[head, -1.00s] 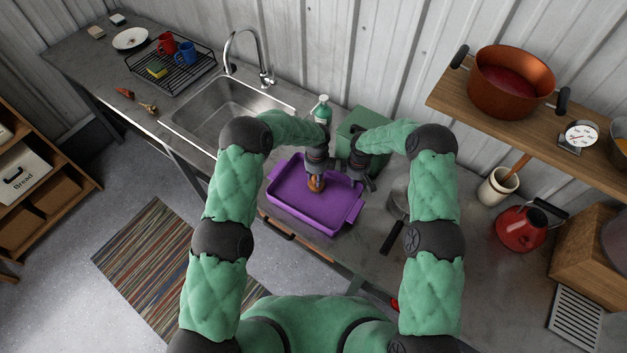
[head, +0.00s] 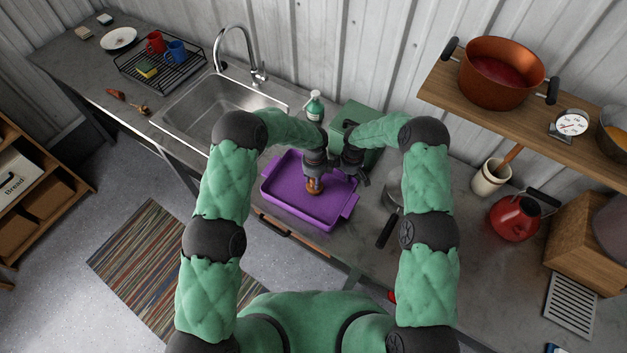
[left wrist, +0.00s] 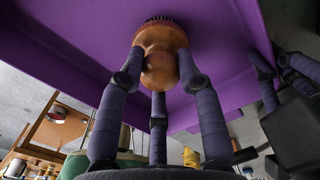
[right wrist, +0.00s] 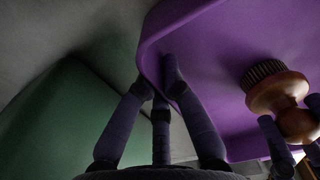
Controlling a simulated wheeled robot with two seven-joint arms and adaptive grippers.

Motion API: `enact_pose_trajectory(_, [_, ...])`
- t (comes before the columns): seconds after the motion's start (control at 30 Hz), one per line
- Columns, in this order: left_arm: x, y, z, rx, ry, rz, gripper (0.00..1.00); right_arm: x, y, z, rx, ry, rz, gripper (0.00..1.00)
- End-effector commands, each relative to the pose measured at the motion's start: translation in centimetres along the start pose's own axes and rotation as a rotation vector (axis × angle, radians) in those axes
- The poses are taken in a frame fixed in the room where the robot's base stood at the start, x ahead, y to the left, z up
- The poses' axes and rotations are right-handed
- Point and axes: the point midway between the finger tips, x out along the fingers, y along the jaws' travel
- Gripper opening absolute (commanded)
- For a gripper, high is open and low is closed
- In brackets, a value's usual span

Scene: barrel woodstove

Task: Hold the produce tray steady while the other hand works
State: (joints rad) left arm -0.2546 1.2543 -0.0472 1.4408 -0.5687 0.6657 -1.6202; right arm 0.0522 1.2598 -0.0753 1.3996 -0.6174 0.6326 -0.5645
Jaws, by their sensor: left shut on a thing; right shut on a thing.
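The purple produce tray (head: 300,205) lies on the grey counter, in front of the sink's right end. My right gripper (head: 358,178) is shut on the tray's back right rim; the right wrist view shows its fingers (right wrist: 160,85) on either side of the purple wall (right wrist: 150,55). My left gripper (head: 314,178) is over the tray, shut on a brown wooden brush (head: 314,187). In the left wrist view the fingers close around the brush's knob (left wrist: 160,65), with dark bristles toward the tray floor. I cannot tell whether the bristles touch it.
A green box (head: 360,135) stands right behind the tray, close to my right gripper. A soap bottle (head: 314,107) is behind, by the sink (head: 215,110). A dark-handled pan (head: 388,228) lies to the right. A shelf (head: 500,108) with a copper pot (head: 503,75) overhangs the right side.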

Motion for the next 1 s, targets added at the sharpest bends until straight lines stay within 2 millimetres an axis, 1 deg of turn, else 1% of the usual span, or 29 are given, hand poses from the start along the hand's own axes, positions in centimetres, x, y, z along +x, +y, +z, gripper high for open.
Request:
enact_pose_trajectory(0.23, [0.0, -2.1, 0.5, 0.001, 0.000, -0.001, 0.00, -0.1, 0.1, 0.0, 0.000, 0.001, 0.001, 0.00])
enact_pose_trajectory(0.3, [-0.8, -2.1, 0.5, 0.001, -0.001, -0.003, 0.00, -0.1, 0.1, 0.0, 0.000, 0.001, 0.001, 0.00])
enact_pose_trajectory(0.37, [-2.4, -2.0, 0.5, 0.000, -0.001, -0.003, 0.00, -0.1, 0.1, 0.0, 0.000, 0.001, 0.001, 0.00])
enact_pose_trajectory(0.47, [-3.0, -2.0, 0.5, 0.001, 0.000, -0.001, 0.00, 0.0, 0.0, 0.0, 0.000, 0.000, 0.001, 0.00])
enact_pose_trajectory(0.9, [-7.0, -2.0, 0.5, 0.000, -0.001, -0.002, 0.00, 0.0, 0.0, 0.0, 0.000, 0.000, 0.001, 0.00])
enact_pose_trajectory(1.0, [-7.7, -1.9, 0.5, 0.000, 0.000, 0.000, 0.00, 0.0, 0.0, 0.0, 0.000, 0.000, 0.001, 0.00])
